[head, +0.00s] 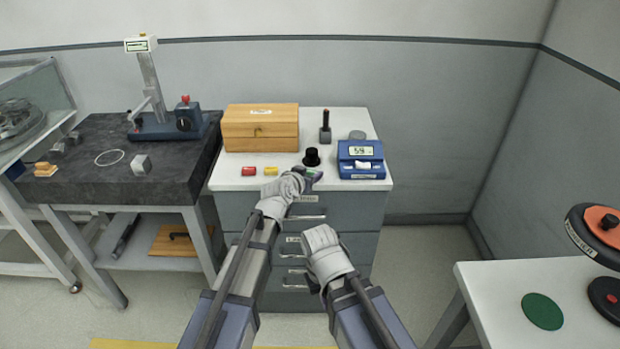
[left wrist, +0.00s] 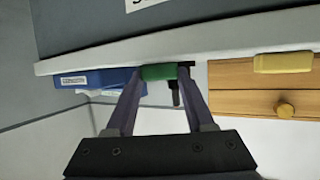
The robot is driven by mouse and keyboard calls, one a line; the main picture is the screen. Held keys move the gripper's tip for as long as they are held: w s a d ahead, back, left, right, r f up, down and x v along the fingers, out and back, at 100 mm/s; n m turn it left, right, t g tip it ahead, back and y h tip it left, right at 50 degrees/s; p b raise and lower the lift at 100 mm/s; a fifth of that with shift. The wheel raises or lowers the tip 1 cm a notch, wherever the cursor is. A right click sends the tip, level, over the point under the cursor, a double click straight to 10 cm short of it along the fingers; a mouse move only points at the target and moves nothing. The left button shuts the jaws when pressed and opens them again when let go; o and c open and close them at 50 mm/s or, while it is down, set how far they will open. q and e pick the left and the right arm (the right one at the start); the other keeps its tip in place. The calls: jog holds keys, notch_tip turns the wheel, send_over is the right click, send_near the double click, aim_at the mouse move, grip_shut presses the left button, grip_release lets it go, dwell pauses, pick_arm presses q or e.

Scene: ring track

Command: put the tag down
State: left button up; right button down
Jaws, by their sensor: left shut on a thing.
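A green tag (left wrist: 160,72) is between the fingertips of my left gripper (left wrist: 158,80), which is shut on it. In the head view the tag's green end (head: 317,176) shows just right of my left gripper (head: 303,174), over the front of the white cabinet top (head: 226,178). I cannot tell whether the tag touches the top. A red tag (head: 248,171) and a yellow tag (head: 270,171) lie to its left; the yellow one also shows in the left wrist view (left wrist: 283,62). My right gripper (head: 321,243) is lower, in front of the drawers; its fingers are unclear.
A blue scale (head: 361,172) stands right of the tag. Behind are a black knob-like piece (head: 311,157), a dark-handled stamp (head: 325,128) and a wooden box (head: 260,130). A dark stone bench (head: 90,180) stands left, a white table (head: 500,290) right.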

pick_arm(q)
jog(key=shift+f, duration=0.15)
jog(key=o, duration=1.3)
jog(key=shift+r, duration=0.25)
jog(key=p+v, duration=0.4)
jog(key=v, duration=0.8)
jog(key=shift+p, duration=0.3)
jog(key=shift+f, duration=0.1)
